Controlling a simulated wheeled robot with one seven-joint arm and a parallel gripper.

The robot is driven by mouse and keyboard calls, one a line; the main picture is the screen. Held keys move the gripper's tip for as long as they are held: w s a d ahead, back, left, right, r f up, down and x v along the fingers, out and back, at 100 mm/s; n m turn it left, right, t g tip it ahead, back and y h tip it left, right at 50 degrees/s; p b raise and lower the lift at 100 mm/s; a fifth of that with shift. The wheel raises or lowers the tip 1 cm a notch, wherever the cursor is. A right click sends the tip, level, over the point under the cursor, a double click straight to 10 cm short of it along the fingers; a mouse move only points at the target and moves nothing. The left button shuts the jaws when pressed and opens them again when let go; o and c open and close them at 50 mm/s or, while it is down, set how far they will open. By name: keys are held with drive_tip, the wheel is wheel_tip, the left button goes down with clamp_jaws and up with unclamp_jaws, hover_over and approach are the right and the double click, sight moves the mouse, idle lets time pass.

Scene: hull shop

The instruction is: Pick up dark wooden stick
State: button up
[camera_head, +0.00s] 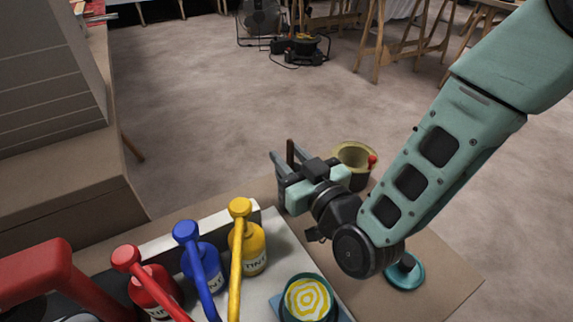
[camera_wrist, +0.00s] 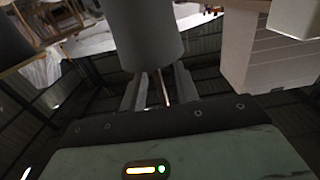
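My gripper (camera_head: 287,162) is at the centre of the head view, above the brown board's far edge, with its fingers toward the back left. In the wrist view its two grey fingers (camera_wrist: 159,90) stand apart. A thin brown strip (camera_wrist: 164,88), possibly the dark wooden stick, shows in the gap between them, apart from both fingers. In the head view a dark upright piece shows at the gripper's tip; I cannot tell whether it is a finger or the stick. A grey cylinder (camera_wrist: 145,35) blocks the view beyond the fingers.
An olive pot (camera_head: 353,155) with a red ball stands just right of the gripper. Red, blue (camera_head: 198,260) and yellow (camera_head: 247,243) bottles are at front left. A green bowl (camera_head: 306,298) with a yellow pattern and a teal disc (camera_head: 405,274) are in front.

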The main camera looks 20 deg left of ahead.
clamp_jaws()
